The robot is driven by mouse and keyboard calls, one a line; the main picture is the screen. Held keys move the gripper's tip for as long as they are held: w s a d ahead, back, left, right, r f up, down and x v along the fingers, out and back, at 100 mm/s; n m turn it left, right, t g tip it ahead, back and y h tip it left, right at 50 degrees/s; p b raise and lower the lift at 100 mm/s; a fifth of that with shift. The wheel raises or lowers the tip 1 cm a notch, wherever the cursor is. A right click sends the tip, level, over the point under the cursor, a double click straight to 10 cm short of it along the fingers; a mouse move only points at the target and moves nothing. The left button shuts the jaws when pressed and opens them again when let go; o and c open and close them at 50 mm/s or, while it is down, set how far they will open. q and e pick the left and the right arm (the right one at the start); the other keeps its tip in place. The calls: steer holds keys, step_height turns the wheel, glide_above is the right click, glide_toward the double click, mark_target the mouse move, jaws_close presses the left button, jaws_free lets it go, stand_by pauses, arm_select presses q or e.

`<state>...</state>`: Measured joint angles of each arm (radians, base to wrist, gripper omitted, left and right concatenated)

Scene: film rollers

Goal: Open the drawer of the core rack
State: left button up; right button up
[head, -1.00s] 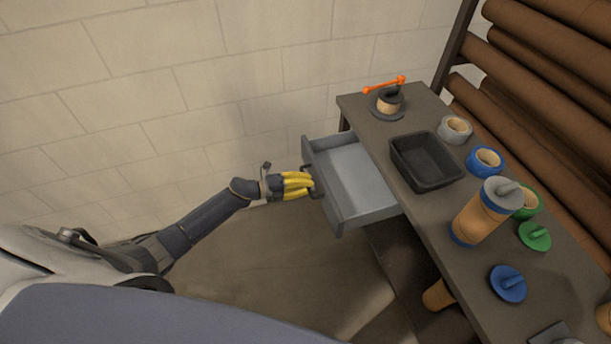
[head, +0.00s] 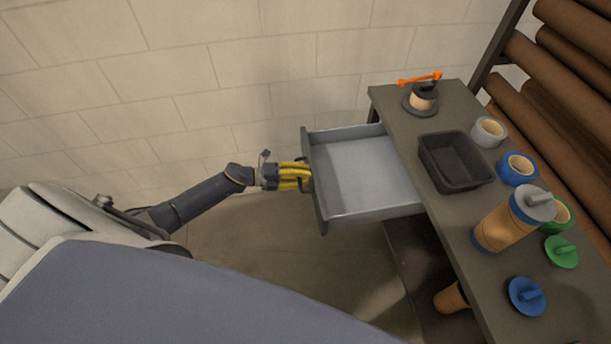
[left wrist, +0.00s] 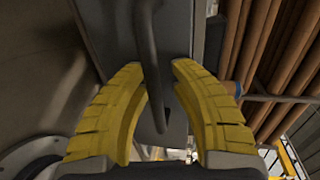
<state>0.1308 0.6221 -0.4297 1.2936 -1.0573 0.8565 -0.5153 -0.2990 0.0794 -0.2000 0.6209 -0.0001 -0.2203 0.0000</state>
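The grey drawer (head: 365,172) of the core rack (head: 410,110) stands well out from under the rack's top. It looks empty inside. My left gripper (head: 306,178), with yellow fingers, is at the drawer's front. In the left wrist view, the dark bar handle (left wrist: 152,65) runs between the two yellow fingers (left wrist: 160,85), which curve in close on either side of it. My right gripper is in neither view.
Brown rolls (head: 570,80) lie behind. Floor left of the drawer is clear.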

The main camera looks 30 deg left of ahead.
arm_select(q)
steer(key=shift+o, duration=0.8)
steer(key=v, duration=2)
stand_by(1.1)
steer(key=shift+a, duration=0.1)
stand_by(0.5)
steer(key=v, duration=1.1)
steer(key=shift+s+a, duration=0.2)
steer(key=shift+a, duration=0.2)
